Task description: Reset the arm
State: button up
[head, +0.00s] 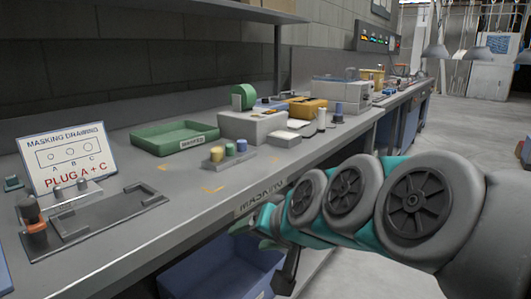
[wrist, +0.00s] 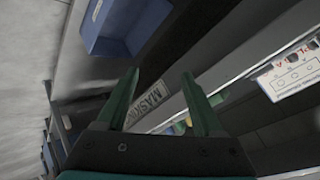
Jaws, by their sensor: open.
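My gripper (wrist: 162,98) shows in the wrist view with its two green fingers spread apart and nothing between them. Beyond the fingers are the bench's front edge and its masking label (wrist: 147,107). In the head view my arm reaches in from the right, and the gripper end (head: 262,228) is beside the front edge of the bench (head: 200,215), low and close to the label. The fingertips are partly hidden there by the wrist.
On the bench are a masking drawing sign (head: 70,158), a grey fixture (head: 95,222), a green tray (head: 172,139), a plug holder (head: 228,155) and a grey box (head: 252,126). A blue bin (head: 215,270) sits below. The floor at right is open.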

jog(key=s+d+f+g+h, duration=0.3)
jog(key=s+d+f, duration=0.5)
jog(key=s, duration=0.3)
jog(key=s+d+f+n+g+h, duration=0.1)
jog(key=s+d+f+g+h, duration=0.2)
jog(key=s+d+f+g, duration=0.3)
jog(key=s+d+f, duration=0.3)
jog(key=s+f, duration=0.2)
jog(key=s, duration=0.1)
jog(key=shift+s+d+n+g, duration=0.2)
jog(key=shift+n+g, duration=0.1)
